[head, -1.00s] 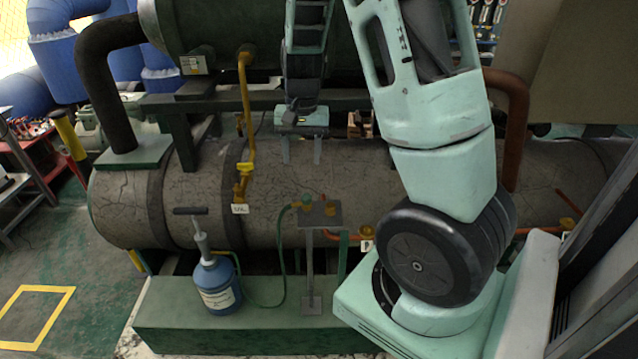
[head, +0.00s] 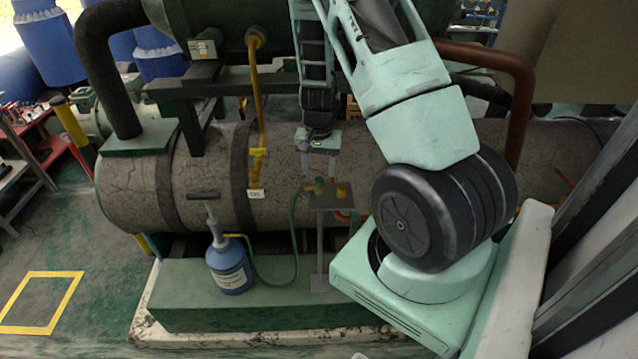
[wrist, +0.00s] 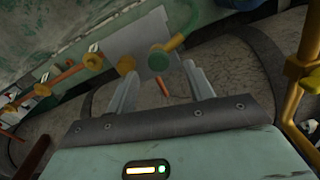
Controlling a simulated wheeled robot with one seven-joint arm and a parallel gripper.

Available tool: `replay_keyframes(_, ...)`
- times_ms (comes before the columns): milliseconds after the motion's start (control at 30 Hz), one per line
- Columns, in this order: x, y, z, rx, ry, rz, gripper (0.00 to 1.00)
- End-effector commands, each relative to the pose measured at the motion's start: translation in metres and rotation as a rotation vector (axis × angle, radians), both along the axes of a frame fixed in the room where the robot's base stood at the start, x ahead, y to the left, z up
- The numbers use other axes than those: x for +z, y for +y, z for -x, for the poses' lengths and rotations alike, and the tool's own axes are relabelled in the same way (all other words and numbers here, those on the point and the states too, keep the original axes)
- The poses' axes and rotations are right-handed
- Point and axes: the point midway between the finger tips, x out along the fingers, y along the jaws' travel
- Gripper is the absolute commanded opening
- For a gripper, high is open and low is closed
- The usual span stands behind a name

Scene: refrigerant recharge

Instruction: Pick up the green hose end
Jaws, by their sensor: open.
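The green hose end (head: 316,185) sits on top of a small grey stand plate (head: 332,203), beside a brass fitting (head: 343,189). In the wrist view the hose end is a round green cap (wrist: 158,62) with the green hose curving off to the upper right. My gripper (head: 318,175) is open and empty, just above the stand. In the wrist view its two fingers (wrist: 160,71) point toward the green cap, which lies near and between the tips. I cannot tell the exact height gap. The green hose (head: 292,255) loops down to a blue pump bottle (head: 230,268).
A large cracked grey tank (head: 135,195) runs behind the stand. A yellow pipe with valve (head: 257,165) is left of my gripper; in the wrist view a yellow pipe (wrist: 300,70) is at the right. The green plinth (head: 185,290) carries the bottle.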

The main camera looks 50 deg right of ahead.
Motion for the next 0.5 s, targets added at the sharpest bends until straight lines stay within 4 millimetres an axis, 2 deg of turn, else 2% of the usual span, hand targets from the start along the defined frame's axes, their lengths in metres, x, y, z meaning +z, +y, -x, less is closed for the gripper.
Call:
replay_keyframes(333, -0.039, 0.001, 0.003, -0.003, 0.004, -0.003, 0.52)
replay_keyframes(500, -0.05, 0.002, 0.003, -0.001, 0.002, -0.001, 0.52)
